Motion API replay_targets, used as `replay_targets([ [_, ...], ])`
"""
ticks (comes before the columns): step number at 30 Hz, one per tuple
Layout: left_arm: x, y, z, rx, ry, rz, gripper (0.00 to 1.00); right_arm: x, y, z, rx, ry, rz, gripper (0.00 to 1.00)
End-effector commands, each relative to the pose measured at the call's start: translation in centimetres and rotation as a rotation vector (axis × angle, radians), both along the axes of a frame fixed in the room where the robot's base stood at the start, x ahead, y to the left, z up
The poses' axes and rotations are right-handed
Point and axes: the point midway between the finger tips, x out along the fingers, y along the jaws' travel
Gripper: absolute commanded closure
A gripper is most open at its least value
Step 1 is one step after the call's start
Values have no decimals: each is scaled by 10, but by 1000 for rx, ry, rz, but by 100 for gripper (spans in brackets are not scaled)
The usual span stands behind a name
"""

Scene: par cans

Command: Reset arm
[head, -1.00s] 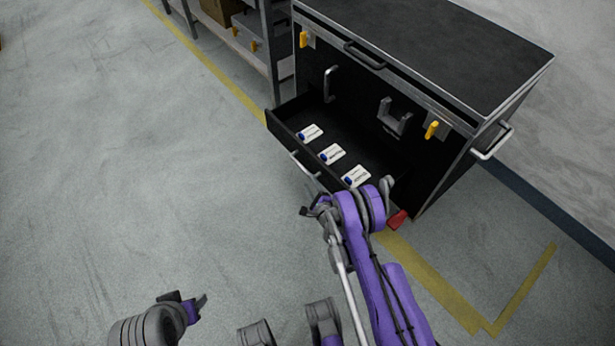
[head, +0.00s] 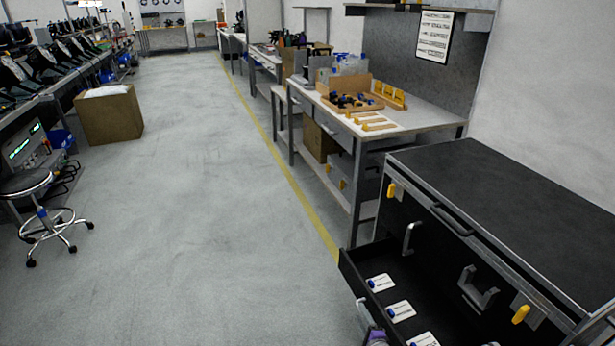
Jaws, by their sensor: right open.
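Only a small purple and grey part of my right gripper (head: 374,337) shows, at the bottom edge in front of the open drawer. Its jaws are open and I see nothing held in it. The rest of my right arm is below the picture. My left gripper is out of view. The black cabinet (head: 500,190) stands at the right with its drawer (head: 352,272) pulled out.
A workbench (head: 420,118) with a cardboard tray (head: 350,108) and yellow parts stands behind the cabinet. A stool (head: 45,215) and a cardboard box (head: 108,118) stand at the left. The grey floor (head: 200,220) between is clear.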

Motion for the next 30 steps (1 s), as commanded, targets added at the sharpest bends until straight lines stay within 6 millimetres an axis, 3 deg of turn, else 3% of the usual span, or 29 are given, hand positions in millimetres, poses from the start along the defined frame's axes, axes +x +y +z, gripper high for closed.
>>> replay_targets([
  [1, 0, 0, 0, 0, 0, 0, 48, -1, 9, 24, -59, 6, 47, 50],
  [3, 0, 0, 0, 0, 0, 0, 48, -5, 19, 51, -148, 17, 114, 50],
  [8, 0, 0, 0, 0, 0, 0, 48, -27, 41, 104, -342, 49, 266, 50],
  [15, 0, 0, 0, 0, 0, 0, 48, -91, 61, 162, -630, 120, 491, 50],
  [22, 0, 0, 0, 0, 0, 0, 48, -179, 61, 192, -900, 217, 699, 50],
  [30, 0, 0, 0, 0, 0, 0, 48, -290, 38, 199, -1186, 359, 915, 50],
])
